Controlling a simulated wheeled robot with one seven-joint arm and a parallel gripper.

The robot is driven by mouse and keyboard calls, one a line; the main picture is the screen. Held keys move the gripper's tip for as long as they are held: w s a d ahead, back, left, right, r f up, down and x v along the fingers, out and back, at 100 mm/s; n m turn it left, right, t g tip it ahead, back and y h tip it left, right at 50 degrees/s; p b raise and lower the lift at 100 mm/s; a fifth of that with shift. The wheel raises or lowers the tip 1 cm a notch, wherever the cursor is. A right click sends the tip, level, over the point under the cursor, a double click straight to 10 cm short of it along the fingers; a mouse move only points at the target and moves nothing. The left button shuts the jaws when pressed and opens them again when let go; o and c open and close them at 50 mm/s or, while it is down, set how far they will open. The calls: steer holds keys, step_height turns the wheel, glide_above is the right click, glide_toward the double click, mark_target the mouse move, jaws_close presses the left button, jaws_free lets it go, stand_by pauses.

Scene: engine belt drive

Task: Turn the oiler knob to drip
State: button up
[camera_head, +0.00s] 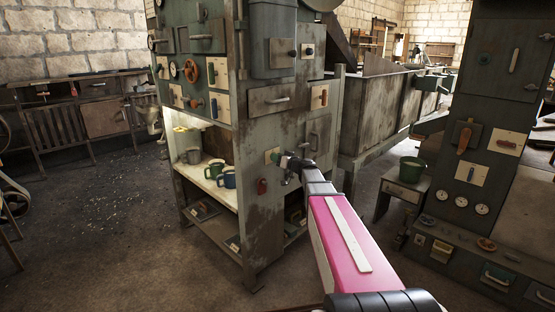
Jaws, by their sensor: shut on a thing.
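My gripper (284,163) is at the front face of the grey-green machine cabinet, in the middle of the view. It is shut on a small dark knob, which I take to be the oiler knob, in front of a pale plate (268,156). The fingers and wrist hide most of the knob and part of the plate. I cannot read any marks there, nor tell which position the knob is turned to.
A shelf (212,187) with several mugs is at the left. A green bucket (411,169) stands on a stool at the right. Open floor (110,235) lies at left.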

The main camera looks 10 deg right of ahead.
steer(key=shift+m, duration=0.4)
steer(key=shift+m+t, duration=0.3)
steer(key=shift+m, duration=8.3)
steer(key=o, duration=0.9)
steer(key=shift+s, duration=0.1)
steer(key=v, duration=1)
steer(key=shift+s+d, duration=0.15)
steer(key=shift+s, duration=0.15)
